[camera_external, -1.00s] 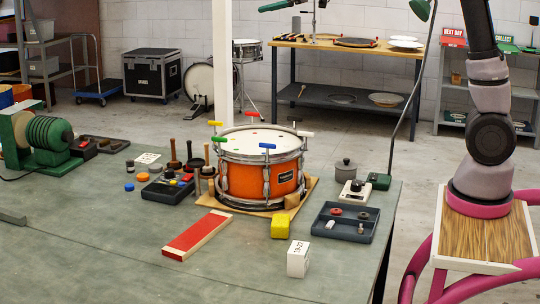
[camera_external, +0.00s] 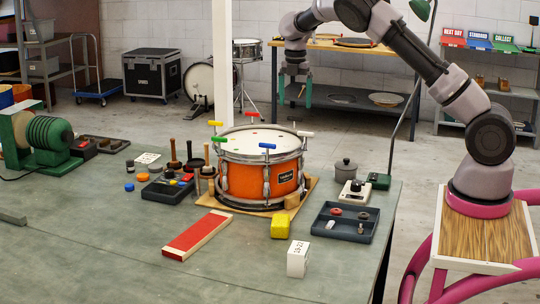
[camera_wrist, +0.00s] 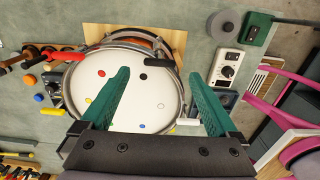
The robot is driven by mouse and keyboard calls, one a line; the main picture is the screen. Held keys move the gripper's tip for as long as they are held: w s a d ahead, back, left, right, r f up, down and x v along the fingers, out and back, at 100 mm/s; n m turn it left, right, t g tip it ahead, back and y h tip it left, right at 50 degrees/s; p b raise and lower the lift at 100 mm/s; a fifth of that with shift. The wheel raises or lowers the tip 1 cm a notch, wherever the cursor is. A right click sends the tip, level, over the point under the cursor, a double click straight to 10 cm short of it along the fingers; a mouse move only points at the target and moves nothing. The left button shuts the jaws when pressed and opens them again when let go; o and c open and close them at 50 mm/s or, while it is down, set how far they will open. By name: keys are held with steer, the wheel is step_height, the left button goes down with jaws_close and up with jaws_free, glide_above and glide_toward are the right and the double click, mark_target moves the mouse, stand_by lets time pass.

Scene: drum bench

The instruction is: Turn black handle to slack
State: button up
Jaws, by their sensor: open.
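The orange drum (camera_external: 250,180) with a white head stands on a wooden board on the bench, with coloured handles around its rim. In the wrist view the black handle (camera_wrist: 158,62) lies at the top rim of the drum (camera_wrist: 130,105), roughly between my fingertips in the picture. My gripper (camera_external: 294,103) has green fingers pointing down, parted and empty. It hangs well above the drum, toward its back right in the external view. It also shows in the wrist view (camera_wrist: 159,74), apart from the handle. I cannot make out the black handle clearly in the external view.
The red handle (camera_wrist: 65,57) and white handle (camera_wrist: 188,122) flank the black one. A lamp arm (camera_external: 412,90) rises at the bench's right edge.

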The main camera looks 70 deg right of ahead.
mark_target(295, 117)
step_height(295, 117, down, 7)
steer(key=shift+r, duration=0.2)
steer(key=c, duration=1.4)
steer(key=shift+n, duration=0.3)
